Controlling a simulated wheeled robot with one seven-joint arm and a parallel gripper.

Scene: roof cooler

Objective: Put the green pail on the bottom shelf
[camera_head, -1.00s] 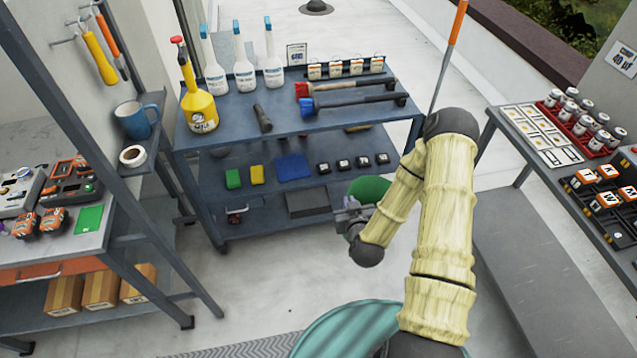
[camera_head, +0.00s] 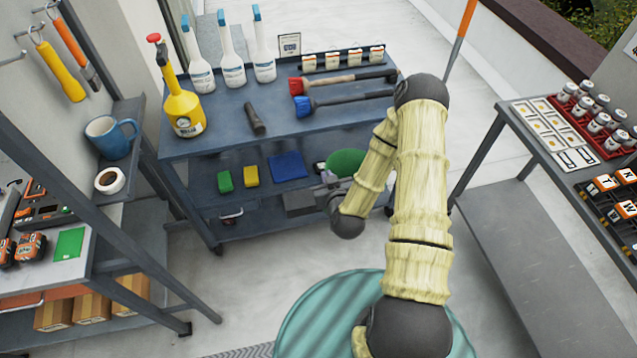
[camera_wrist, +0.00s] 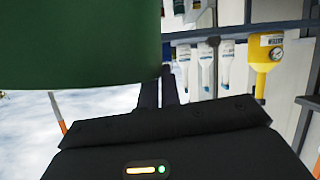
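The green pail (camera_head: 347,160) is in my gripper (camera_head: 330,179), partly hidden by my arm in the head view. In the wrist view the green pail (camera_wrist: 80,45) fills the upper left, and the dark fingers (camera_wrist: 162,88) meet its edge. The pail is at the front right of the blue-grey cart, overlapping the lower shelf (camera_head: 205,197) in the picture. I cannot tell whether it is over the shelf or in front of it, nor whether it touches. The shelf's right part is hidden behind the pail and arm.
The lower shelf bears a green sponge (camera_head: 225,181), a yellow sponge (camera_head: 251,176) and a blue cloth (camera_head: 288,166). The cart top (camera_head: 215,133) above holds bottles, a yellow sprayer (camera_head: 181,108) and brushes. A side table (camera_head: 532,143) stands right; a rack with a blue mug (camera_head: 108,136) stands left.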

